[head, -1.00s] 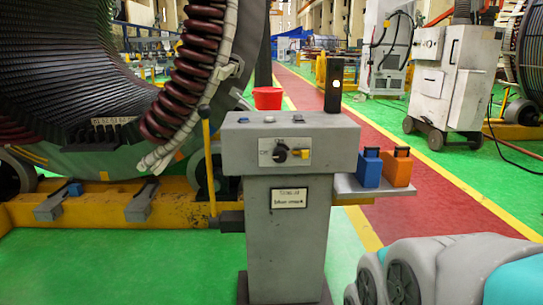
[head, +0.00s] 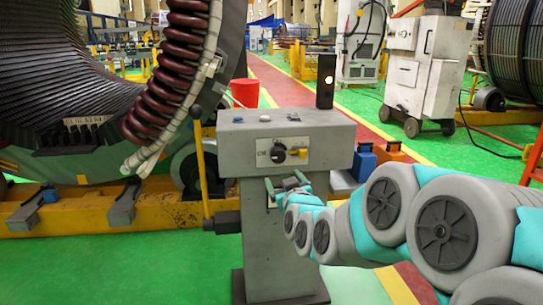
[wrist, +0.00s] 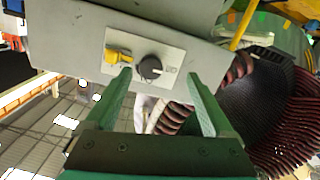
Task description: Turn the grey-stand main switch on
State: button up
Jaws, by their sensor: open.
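The grey stand (head: 262,245) is upright in the head view. On the front of its top box is a pale switch plate (head: 262,158) with a black round knob (head: 278,153) and a yellow tab (head: 299,153) beside it. In the wrist view, the black knob (wrist: 150,67) and yellow tab (wrist: 118,56) appear just beyond the fingertips. My gripper (head: 285,184) is in front of the stand, a little below the plate. In the wrist view, my gripper (wrist: 160,76) has its green fingers spread and nothing between them; it seems apart from the knob.
A yellow-gripped lever (head: 201,170) stands at the stand's left side. The large stator (head: 80,80) fills the left. Green floor is open in front.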

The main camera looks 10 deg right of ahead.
aim_at(278, 157)
jog(key=shift+t+h, duration=0.3)
jog(key=shift+t, duration=0.3)
jog(key=shift+w+d+r+p, duration=0.1)
jog(key=shift+w+r+p, duration=0.2)
jog(key=shift+w, duration=1.25)
jog(key=shift+w+d+r+p, duration=0.1)
jog(key=shift+w+r, duration=0.35)
jog(key=shift+w, duration=1.05)
jog(key=shift+w+r+p, duration=0.2)
jog(key=shift+w+r, duration=0.15)
jog(key=shift+w, duration=1.2)
jog(key=c, duration=1.4)
